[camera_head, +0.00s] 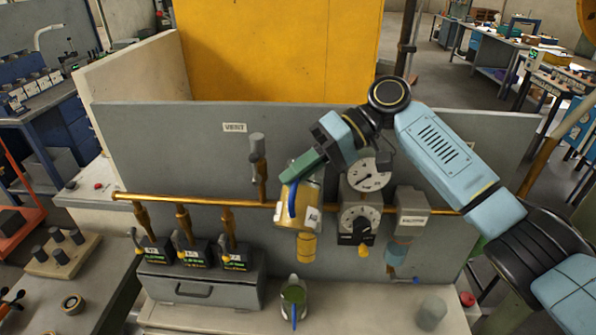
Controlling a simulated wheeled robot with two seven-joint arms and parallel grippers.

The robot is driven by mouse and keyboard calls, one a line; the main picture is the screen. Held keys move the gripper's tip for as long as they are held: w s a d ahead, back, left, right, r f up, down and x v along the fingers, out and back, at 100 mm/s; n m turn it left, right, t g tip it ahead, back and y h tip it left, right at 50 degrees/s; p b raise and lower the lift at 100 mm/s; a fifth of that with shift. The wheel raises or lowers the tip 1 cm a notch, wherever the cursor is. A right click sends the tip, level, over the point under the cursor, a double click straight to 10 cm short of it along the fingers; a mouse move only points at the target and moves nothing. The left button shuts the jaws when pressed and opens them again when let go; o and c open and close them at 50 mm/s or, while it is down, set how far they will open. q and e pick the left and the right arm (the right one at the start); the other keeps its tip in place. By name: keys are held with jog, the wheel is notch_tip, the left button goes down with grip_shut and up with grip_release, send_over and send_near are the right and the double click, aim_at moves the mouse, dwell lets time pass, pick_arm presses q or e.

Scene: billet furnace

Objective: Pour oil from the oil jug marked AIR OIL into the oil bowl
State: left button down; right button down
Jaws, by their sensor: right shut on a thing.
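My right gripper (300,172) comes in from the right and is shut on a tan jug (302,190) with a blue handle. It holds the jug in the air, in front of the grey wall panel. A small white label shows low on the jug; its writing is too small to read. Just below the jug is an amber, rounded bowl (306,247), apparently at the wall fittings. I cannot tell whether the jug touches it, and no oil stream is clear. Another jug (293,295) with green contents and a blue handle stands on the bench below. My left gripper is out of view.
A copper pipe (170,198) crosses the panel. Dial gauges (366,178) and a bluish bowl (398,253) are right of the held jug. A grey drawer box (200,287) with several labelled valves stands left. A cup (431,312) is at right.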

aim_at(295, 210)
jog(key=shift+w+d+r+m+g+y, duration=0.1)
jog(key=shift+w+r+m+g+y, duration=0.25)
jog(key=shift+w+r+g, duration=0.4)
dwell(2.9)
jog(key=shift+r, duration=0.1)
dwell(1.6)
jog(key=shift+s+f+n+t, duration=0.45)
jog(key=shift+s+f+t, duration=0.4)
jog(key=shift+s+f, duration=0.05)
jog(key=shift+h, duration=0.45)
jog(key=shift+s+a+f+n+t+h+b, duration=0.15)
jog(key=shift+s+f+n+t+b, duration=0.15)
jog(key=shift+f+t, duration=0.2)
jog(key=shift+s+a+f+n+t+h+b, duration=0.1)
jog(key=shift+s+f+n+t+h+b, duration=0.1)
jog(key=shift+s+f+t+b, duration=0.3)
jog(key=shift+w, duration=0.15)
jog(key=shift+s+f+n+t+b, duration=0.25)
jog(key=shift+f+t+b, duration=0.1)
jog(key=shift+f, duration=0.3)
jog(key=shift+s+f+n+t+b, duration=0.15)
jog(key=shift+f+n+t+b, duration=0.15)
jog(key=shift+f, duration=0.3)
jog(key=shift+f, duration=0.1)
